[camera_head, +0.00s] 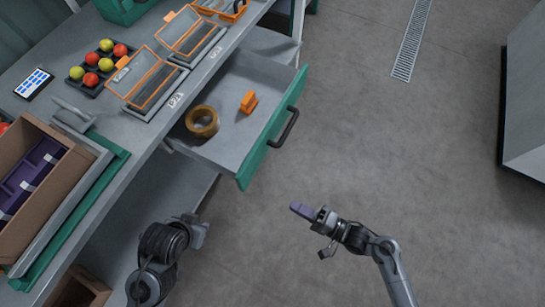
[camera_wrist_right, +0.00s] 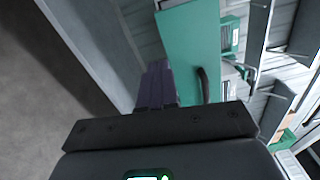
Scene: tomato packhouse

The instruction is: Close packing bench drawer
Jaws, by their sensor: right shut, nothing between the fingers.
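The packing bench drawer (camera_head: 232,135) is pulled out from the bench, with its green front (camera_head: 258,150) facing the floor aisle. The dark bar handle (camera_head: 284,127) is on that front and also shows in the right wrist view (camera_wrist_right: 203,86). A tan tape roll (camera_head: 202,121) and an orange object (camera_head: 249,102) lie inside the drawer. My right gripper (camera_head: 300,210) is shut and empty, below and apart from the drawer front and handle in the head view. My left gripper (camera_head: 198,231) is low beside the bench; its fingers are not clear.
The bench top (camera_head: 150,130) holds orange-framed clear boxes (camera_head: 147,85), a tray of red and yellow-green tomatoes (camera_head: 97,65), a phone-like device (camera_head: 34,83) and a brown carton (camera_head: 60,165). Grey floor lies open to the right, with a drain grate (camera_head: 410,42) and a grey cabinet (camera_head: 525,100).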

